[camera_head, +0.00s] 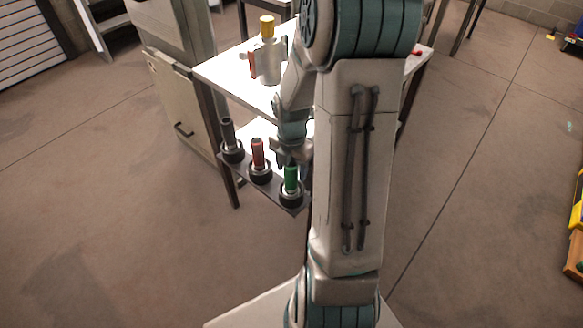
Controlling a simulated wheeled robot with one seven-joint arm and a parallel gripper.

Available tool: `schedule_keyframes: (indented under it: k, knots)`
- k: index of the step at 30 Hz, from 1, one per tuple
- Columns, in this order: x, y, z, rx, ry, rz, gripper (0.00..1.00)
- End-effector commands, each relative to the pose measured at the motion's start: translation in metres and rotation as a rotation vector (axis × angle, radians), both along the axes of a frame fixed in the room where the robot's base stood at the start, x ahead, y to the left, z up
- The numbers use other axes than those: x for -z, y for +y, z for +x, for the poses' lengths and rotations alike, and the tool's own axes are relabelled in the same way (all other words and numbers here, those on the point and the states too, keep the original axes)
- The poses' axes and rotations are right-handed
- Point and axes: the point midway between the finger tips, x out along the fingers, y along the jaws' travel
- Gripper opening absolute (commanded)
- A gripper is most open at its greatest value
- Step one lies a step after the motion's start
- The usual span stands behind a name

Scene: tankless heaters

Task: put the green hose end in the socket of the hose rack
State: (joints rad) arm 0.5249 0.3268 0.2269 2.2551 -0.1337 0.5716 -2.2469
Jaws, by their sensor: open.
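The green hose end (291,177) stands upright in the black ring at the near right end of the dark hose rack (272,191). A red hose end (258,153) and a dark grey hose end (228,133) stand in the other two rings. My gripper (290,158) is open, just behind and above the green hose end. My own arm hides part of the gripper, and I cannot tell whether the fingers touch the green hose end.
A white table (228,72) stands behind the rack and bears a white fitting (266,66) with a yellow cap (267,26). A grey cabinet (170,95) is at the left. A small red thing (416,52) lies near the table's right edge. The floor in front is clear.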

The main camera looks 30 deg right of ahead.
Motion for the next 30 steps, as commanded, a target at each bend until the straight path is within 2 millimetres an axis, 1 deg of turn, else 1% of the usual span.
schedule_keyframes:
  k: [6,12,16,22,26,30]
  knots:
    - [-0.046,-0.001,0.002,0.001,-0.007,-0.003,0.55]
    - [-0.088,-0.001,0.001,0.001,-0.005,-0.002,0.55]
    - [-0.106,-0.001,0.001,0.001,-0.004,-0.001,0.55]
    - [-0.119,0.003,-0.001,0.028,-0.004,-0.004,0.55]
    - [-0.128,0.015,-0.007,0.164,-0.015,-0.016,0.55]
    - [-0.142,0.034,-0.02,0.424,-0.043,-0.029,0.55]
